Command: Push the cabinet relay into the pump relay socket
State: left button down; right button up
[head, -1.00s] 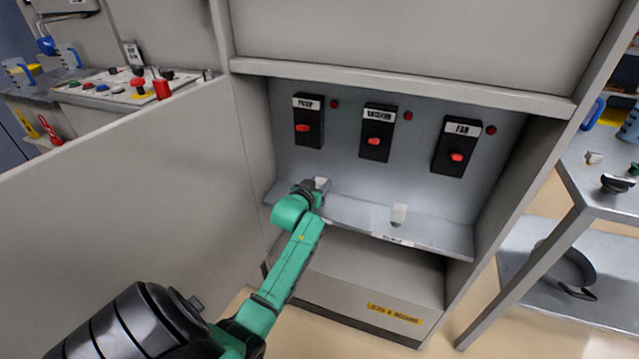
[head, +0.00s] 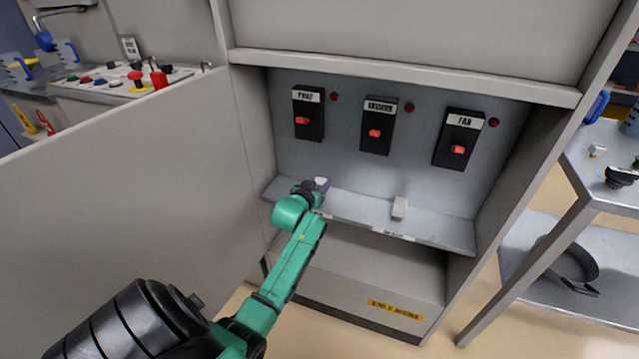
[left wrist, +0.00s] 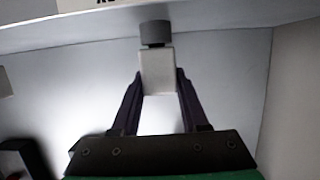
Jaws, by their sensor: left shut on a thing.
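My left gripper (head: 314,187) is shut on a relay, a small pale block with a grey end (head: 321,184), at the left part of the cabinet shelf. In the left wrist view the relay (left wrist: 157,70) sits between the two dark fingers, its grey end pointing away from the gripper. I cannot tell whether it touches the shelf. The black unit labelled PUMP (head: 308,108) is on the back wall above the gripper, with a red part in its front. No separate socket opening is clear. My right gripper is not in view.
A second pale block (head: 399,208) rests on the shelf (head: 440,232) to the right. Two more black units, the right one labelled FAN (head: 459,137), hang beside PUMP. The open door (head: 130,190) is at left, a metal cart (head: 600,180) at right.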

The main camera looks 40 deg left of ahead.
pick_arm(q)
jog(key=shift+f, duration=0.2)
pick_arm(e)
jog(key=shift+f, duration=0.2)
pick_arm(q)
jog(key=shift+c, duration=1.7)
grip_release()
jog(key=shift+f, duration=0.1)
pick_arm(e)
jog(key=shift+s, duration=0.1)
pick_arm(q)
jog(key=p+v, duration=0.1)
jog(key=v, duration=0.6)
jog(key=shift+p, duration=0.35)
send_near(318, 186)
jog(key=p+v, duration=0.1)
jog(key=v, duration=0.2)
jog(key=shift+s+f, duration=0.1)
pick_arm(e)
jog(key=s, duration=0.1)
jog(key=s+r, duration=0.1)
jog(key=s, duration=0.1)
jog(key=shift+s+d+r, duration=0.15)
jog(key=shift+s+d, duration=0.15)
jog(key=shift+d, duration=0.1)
